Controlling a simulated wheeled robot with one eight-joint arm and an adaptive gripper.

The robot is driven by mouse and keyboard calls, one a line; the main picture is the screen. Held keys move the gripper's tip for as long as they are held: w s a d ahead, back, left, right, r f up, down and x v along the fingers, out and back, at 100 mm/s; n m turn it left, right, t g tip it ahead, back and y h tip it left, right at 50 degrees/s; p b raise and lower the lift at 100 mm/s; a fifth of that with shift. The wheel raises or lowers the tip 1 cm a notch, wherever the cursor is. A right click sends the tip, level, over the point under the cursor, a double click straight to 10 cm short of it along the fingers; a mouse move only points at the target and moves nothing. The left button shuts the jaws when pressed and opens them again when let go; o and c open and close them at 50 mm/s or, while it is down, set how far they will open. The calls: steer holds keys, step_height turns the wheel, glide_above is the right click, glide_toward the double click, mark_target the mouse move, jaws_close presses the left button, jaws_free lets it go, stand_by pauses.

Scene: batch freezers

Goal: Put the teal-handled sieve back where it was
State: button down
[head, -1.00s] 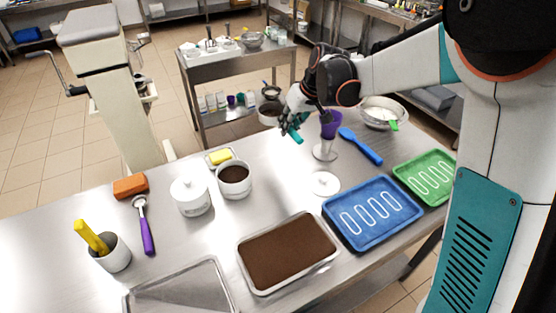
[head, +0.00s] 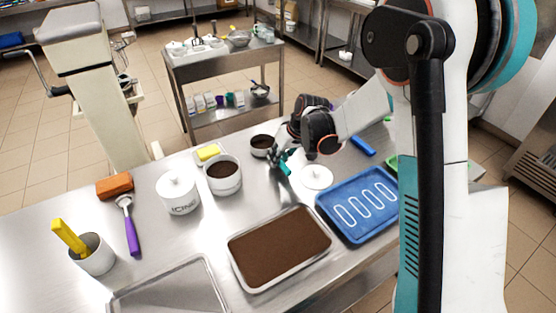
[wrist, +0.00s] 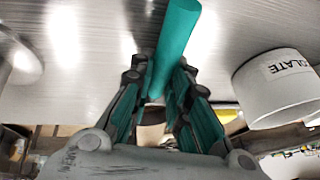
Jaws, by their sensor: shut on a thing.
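My gripper (head: 282,160) is shut on the teal handle (head: 286,169) of the sieve, above the back middle of the steel table. In the wrist view the teal handle (wrist: 175,45) sticks out from between the fingers of my gripper (wrist: 157,88). In the head view a round pale-walled vessel (head: 262,153), brown inside, shows just beyond the fingers. It appears to be the sieve's drum, but its join to the handle is hidden. A pot of brown powder (head: 225,186) stands left of my gripper; its label, partly reading "LATE", shows in the wrist view (wrist: 280,95).
A white lid (head: 316,177) lies right of my gripper. A blue tray (head: 335,222) and a brown-filled pan (head: 240,272) lie nearer. My arm hides the table's right part.

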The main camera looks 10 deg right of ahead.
steer(key=shift+f, duration=0.3)
steer(key=c, duration=1.9)
jaws_free()
steer(key=shift+f, duration=0.1)
steer(key=shift+c, duration=0.2)
steer(key=o, duration=0.4)
steer(key=s+d+r+m+t+h+p, duration=0.1)
steer(key=s+d+r+p, duration=0.15)
steer(key=s+r, duration=0.7)
steer(key=s+d+r+m+t+h+p, duration=0.1)
steer(key=s+d+r, duration=0.3)
steer(key=s+r, duration=0.55)
steer(key=s+d+r, duration=0.1)
steer(key=s, duration=0.3)
steer(key=s+d+r+m+t+h, duration=0.1)
steer(key=s, duration=0.4)
steer(key=s+d+r+m, duration=0.1)
steer(key=s, duration=0.3)
steer(key=shift+s+d+r+t+h, duration=0.2)
steer(key=shift+d+r+t+h, duration=0.1)
steer(key=shift+d+t+h, duration=0.1)
